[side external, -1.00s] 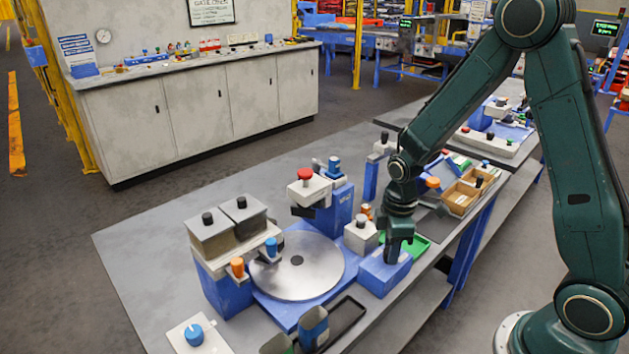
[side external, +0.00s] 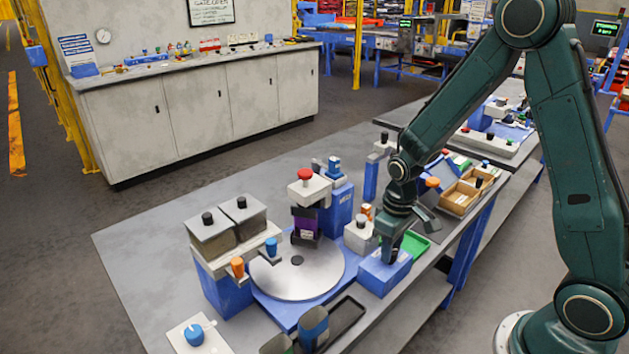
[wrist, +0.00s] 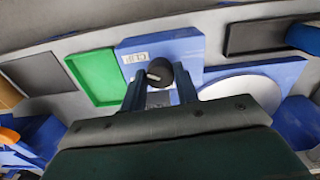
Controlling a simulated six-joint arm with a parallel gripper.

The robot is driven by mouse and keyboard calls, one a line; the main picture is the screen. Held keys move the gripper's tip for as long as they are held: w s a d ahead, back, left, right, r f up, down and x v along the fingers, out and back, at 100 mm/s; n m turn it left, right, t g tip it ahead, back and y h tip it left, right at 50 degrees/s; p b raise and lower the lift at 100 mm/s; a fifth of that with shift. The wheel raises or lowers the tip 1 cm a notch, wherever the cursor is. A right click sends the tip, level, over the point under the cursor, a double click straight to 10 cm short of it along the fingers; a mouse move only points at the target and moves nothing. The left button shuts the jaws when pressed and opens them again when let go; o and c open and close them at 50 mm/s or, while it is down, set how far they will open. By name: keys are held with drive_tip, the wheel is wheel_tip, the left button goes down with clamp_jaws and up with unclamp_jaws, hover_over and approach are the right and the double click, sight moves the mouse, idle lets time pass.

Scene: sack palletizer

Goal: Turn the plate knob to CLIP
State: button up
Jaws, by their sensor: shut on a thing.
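The plate knob, a black round knob with a pale pointer mark (wrist: 154,75), stands on a blue box (wrist: 190,48) in the wrist view. The box also shows in the side view (side external: 375,278), beside the round metal plate (side external: 298,275). My gripper (side external: 389,257) points down at the top of this box. In the wrist view its two fingers are on either side of the knob and shut on it. In the side view my gripper hides the knob.
A purple block (side external: 305,222) is under the red-knobbed head at the plate's back. A green tray (wrist: 95,76) lies beside the blue box. A white post with a black knob (side external: 360,236) stands close behind my gripper. A black tray (side external: 346,317) lies in front.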

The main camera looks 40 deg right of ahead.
idle(0.4)
drive_tip(key=o, duration=1)
drive_tip(key=shift+r, duration=0.15)
drive_tip(key=shift+r, duration=6.8)
